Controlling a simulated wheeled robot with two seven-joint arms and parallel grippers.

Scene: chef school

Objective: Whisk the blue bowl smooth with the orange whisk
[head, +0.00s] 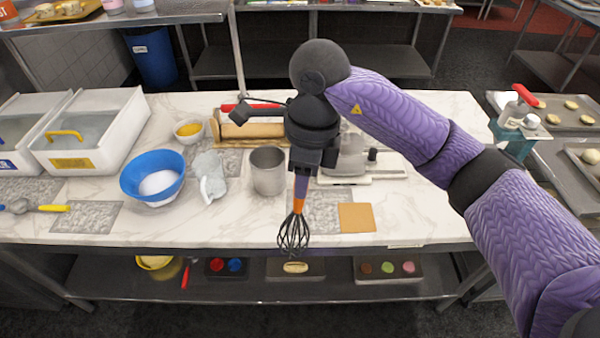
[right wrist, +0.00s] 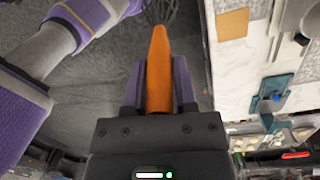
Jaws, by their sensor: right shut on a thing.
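The blue bowl (head: 135,176) stands upright on the marble table left of centre, with white contents inside. My right gripper (head: 300,180) is shut on the orange handle of the whisk (head: 293,233). The whisk hangs with its dark wire head down, near the table's front edge and well to the right of the bowl. In the right wrist view the orange handle (right wrist: 159,70) sits between the two purple fingers, and part of the wire head shows beyond it. The bowl is not in the right wrist view. My left gripper is not in view.
A metal pot (head: 268,171) and a crumpled grey cloth (head: 209,176) stand between the whisk and the bowl. A small bowl of yellow food (head: 189,130) is behind. White bins (head: 92,135) stand at the left. A brown square (head: 356,217) lies right of the whisk.

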